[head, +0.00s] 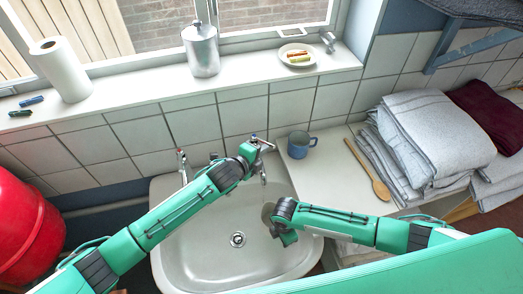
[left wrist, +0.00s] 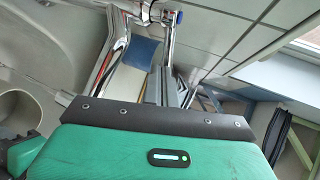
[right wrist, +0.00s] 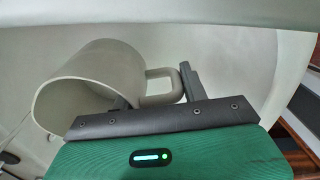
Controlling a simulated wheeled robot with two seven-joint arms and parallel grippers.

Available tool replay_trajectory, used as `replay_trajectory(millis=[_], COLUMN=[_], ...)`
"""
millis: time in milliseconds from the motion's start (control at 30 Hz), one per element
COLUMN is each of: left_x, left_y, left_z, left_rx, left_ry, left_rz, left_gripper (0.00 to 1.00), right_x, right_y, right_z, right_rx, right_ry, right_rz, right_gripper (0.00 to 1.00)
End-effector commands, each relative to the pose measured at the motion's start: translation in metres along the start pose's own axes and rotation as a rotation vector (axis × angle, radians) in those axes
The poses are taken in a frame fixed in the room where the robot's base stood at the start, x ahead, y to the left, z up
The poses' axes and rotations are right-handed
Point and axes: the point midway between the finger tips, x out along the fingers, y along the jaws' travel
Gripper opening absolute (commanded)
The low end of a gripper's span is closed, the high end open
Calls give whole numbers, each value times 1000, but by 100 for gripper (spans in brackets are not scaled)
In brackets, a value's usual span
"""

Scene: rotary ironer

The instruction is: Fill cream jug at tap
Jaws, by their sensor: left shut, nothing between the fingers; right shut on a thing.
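The cream jug (right wrist: 85,85) is in my right gripper (right wrist: 155,92), whose fingers are shut on its handle. In the right wrist view its open mouth faces lower left. In the head view the jug (head: 267,213) is over the right side of the sink basin (head: 195,255), mostly hidden by my right gripper (head: 282,220). My left gripper (head: 257,150) is shut and empty at the top of the right tap (head: 263,172). The tap also shows in the left wrist view (left wrist: 170,40). I cannot tell whether water runs.
A second tap (head: 181,165) stands at the basin's left. A blue mug (head: 301,146) and a wooden spoon (head: 369,170) are on the counter, beside folded towels (head: 430,135). A red drum (head: 25,230) is at left. The sill holds a paper roll, canister and soap dish.

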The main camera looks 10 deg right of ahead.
Motion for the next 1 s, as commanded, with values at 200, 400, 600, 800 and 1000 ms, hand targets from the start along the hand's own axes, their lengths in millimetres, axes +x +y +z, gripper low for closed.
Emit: replay_trajectory(millis=[200, 400, 600, 800, 1000], left_x=[2, 7, 14, 24, 30], left_y=[0, -3, -6, -9, -11], left_z=[-2, -7, -7, -11, -12], left_rx=[-8, -39, -48, -48, -47], left_ry=[-16, -85, -124, -122, -123], left_rz=[0, -2, 0, 0, 1], left_gripper=[0, 0, 0, 0, 0], right_x=[0, 0, 0, 0, 0], right_y=[0, 0, 0, 0, 0], right_z=[0, 0, 0, 0, 0], right_rx=[0, 0, 0, 0, 0], right_ry=[0, 0, 0, 0, 0], right_rz=[1, 1, 1, 1, 1], right_gripper=[10, 10, 10, 10, 10])
